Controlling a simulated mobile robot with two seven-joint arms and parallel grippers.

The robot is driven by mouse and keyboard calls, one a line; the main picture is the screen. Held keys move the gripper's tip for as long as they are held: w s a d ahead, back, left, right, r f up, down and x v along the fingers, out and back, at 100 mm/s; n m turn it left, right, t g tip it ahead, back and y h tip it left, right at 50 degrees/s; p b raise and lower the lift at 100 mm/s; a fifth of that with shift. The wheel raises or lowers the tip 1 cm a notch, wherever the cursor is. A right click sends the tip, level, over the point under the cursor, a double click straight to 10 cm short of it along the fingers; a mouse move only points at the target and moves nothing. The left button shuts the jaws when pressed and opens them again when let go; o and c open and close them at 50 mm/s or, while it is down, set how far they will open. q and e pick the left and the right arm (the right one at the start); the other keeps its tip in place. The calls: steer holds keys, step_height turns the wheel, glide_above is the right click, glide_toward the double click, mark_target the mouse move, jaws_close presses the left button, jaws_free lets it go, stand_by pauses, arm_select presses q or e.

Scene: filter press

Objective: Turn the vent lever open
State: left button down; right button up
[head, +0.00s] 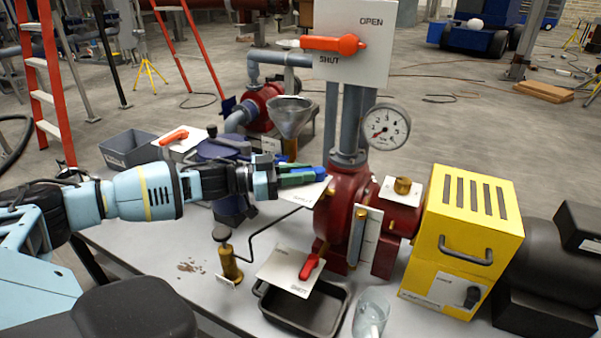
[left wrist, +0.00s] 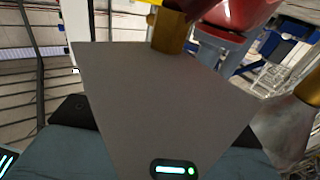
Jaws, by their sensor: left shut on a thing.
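My left gripper (head: 308,177) reaches in from the left, its green fingertips shut at a tilted pale plate (head: 308,194) on the left side of the red pump body (head: 345,205). The plate carries small lettering that I cannot read clearly. The vent lever appears to be between the fingers, but they hide it, so its angle cannot be told. In the left wrist view the plate's grey face (left wrist: 160,95) fills the middle, with a brass stem (left wrist: 170,32) at its top edge. The fingertips are hidden there. My right gripper is not in view.
A metal funnel (head: 291,115) stands just behind the gripper, and a pressure gauge (head: 386,126) is to its right. Another plate with an orange lever (head: 333,44) is above. A red lever (head: 310,266) sits below, over a black tray (head: 305,312). A yellow box (head: 465,235) stands right.

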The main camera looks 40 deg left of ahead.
arm_select(q)
steer(key=shift+w+a+r+m+g+h, duration=0.1)
steer(key=shift+w+a+m+g+h, duration=0.15)
steer(key=shift+m+g+h, duration=0.4)
steer(key=shift+w+a+m+g+h, duration=0.1)
steer(key=shift+w+m+g+h, duration=0.1)
steer(key=shift+m+g+h, duration=0.55)
steer(key=g, duration=0.1)
steer(key=m+g+h+b, duration=0.1)
steer(key=m+g, duration=0.1)
steer(key=shift+w+a+f+h+b, duration=0.15)
steer(key=shift+w+f+h+b, duration=0.15)
steer(key=shift+h+b, duration=0.1)
steer(key=shift+w+a+r+m+g+h+b, duration=0.1)
steer(key=shift+m+g+h+b, duration=0.15)
steer(key=shift+m+g+b, duration=0.3)
steer(key=shift+w+d+f+m+g+h+b, duration=0.1)
steer(key=shift+w+m+g+h+b, duration=0.2)
steer(key=shift+g, duration=0.5)
steer(key=shift+s+a+r+m+g+h+b, duration=0.1)
steer(key=shift+m+g+h+b, duration=0.05)
steer(key=shift+m+g+b, duration=0.4)
steer(key=c, duration=1.3)
jaws_free()
steer(key=shift+w, duration=0.1)
